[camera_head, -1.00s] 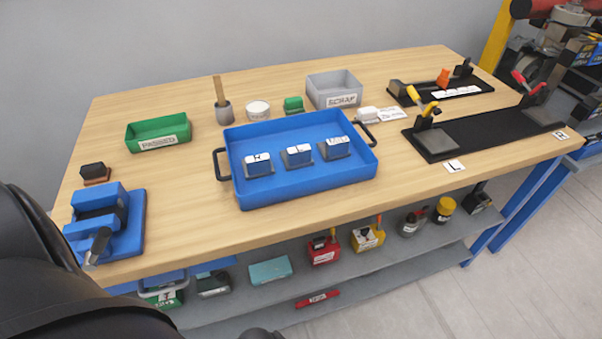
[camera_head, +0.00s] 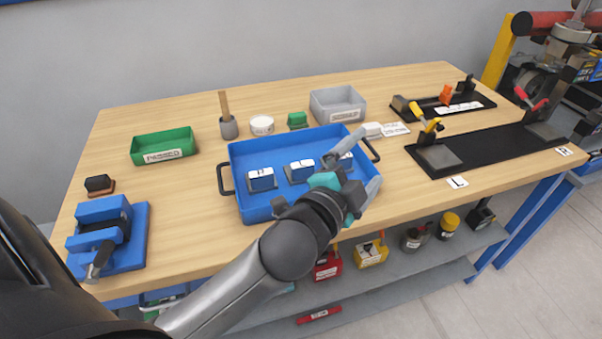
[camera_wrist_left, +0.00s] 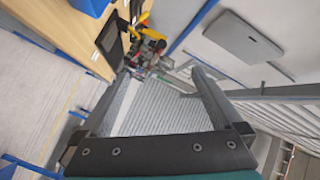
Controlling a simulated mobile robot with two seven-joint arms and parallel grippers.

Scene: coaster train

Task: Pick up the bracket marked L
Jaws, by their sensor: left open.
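The blue tray (camera_head: 236,155) on the bench holds three grey and blue brackets with white labels: a left one (camera_head: 261,180), a middle one (camera_head: 300,171) and a right one (camera_head: 346,160). The right one is partly hidden by my gripper. The label letters are too small to read surely, so I cannot tell which is marked L. My left gripper (camera_head: 362,165) is open over the right part of the tray. In the left wrist view my left gripper (camera_wrist_left: 161,74) has its fingers apart with nothing between them. My right gripper is not in view.
A green PASSED bin (camera_head: 163,147) and a grey SCRAP bin (camera_head: 338,103) stand behind the tray. A blue clamp fixture (camera_head: 108,238) is at the left front. A black fixture plate (camera_head: 490,147) lies at right, with an L card (camera_head: 457,182) before it. Bare wood lies left of the tray.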

